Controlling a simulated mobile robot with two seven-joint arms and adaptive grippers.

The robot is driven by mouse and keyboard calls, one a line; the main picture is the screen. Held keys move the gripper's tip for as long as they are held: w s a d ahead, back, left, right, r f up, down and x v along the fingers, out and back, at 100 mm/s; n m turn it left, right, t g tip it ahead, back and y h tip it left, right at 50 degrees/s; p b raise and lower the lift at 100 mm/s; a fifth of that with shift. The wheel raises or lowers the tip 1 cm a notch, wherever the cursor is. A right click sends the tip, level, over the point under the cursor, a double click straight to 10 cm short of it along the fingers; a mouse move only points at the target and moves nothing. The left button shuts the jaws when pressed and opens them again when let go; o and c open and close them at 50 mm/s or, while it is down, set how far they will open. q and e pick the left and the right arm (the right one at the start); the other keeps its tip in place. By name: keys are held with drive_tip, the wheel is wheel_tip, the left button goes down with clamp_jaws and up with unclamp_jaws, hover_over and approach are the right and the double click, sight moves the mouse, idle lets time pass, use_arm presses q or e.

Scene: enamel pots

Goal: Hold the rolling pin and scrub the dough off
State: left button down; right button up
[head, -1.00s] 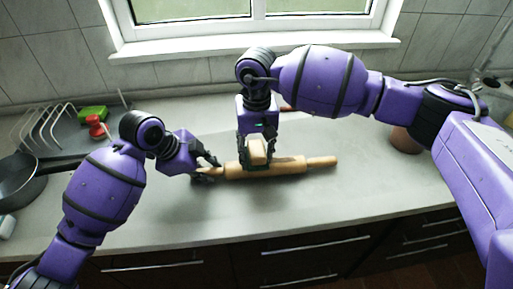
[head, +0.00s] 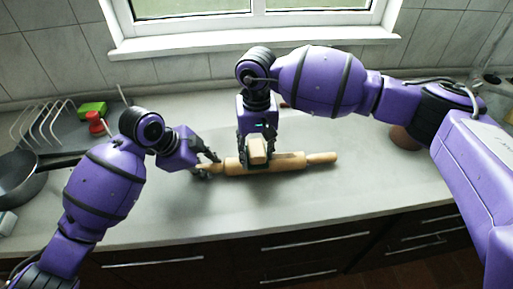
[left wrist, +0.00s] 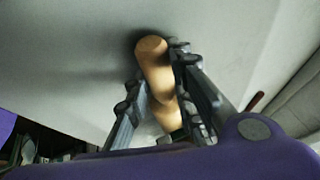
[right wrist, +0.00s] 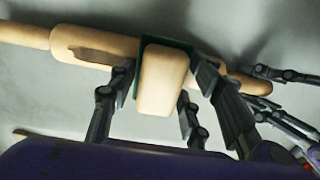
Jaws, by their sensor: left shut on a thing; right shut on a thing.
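The wooden rolling pin (head: 290,162) lies crosswise on the counter, its right handle free. My left gripper (head: 208,165) is shut on its left handle, whose round end (left wrist: 151,45) shows between the fingers in the left wrist view. My right gripper (head: 257,158) is shut on a beige block with a dark green underside, the scrubber (right wrist: 162,82). The scrubber is at the pin's barrel and seems to touch it; the exact contact is hidden. A brownish patch, apparently dough (right wrist: 95,54), shows on the barrel beside the scrubber in the right wrist view.
A dish rack (head: 45,130), a green sponge-like item (head: 92,109) and a red item (head: 96,123) stand at the left. A dark pan (head: 22,180) is at the left edge. A brownish pot (head: 404,138) stands partly behind my right arm. The front counter is clear.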

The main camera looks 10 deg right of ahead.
drive_tip(key=shift+d+r, duration=0.1)
drive_tip(key=shift+d, duration=2.4)
drive_tip(key=shift+s+d, duration=0.1)
drive_tip(key=shift+d, duration=2.45)
drive_tip(key=shift+a, duration=5.1)
wheel_tip(320, 180, up, 13)
hover_over(293, 155)
drive_tip(key=shift+a, duration=0.1)
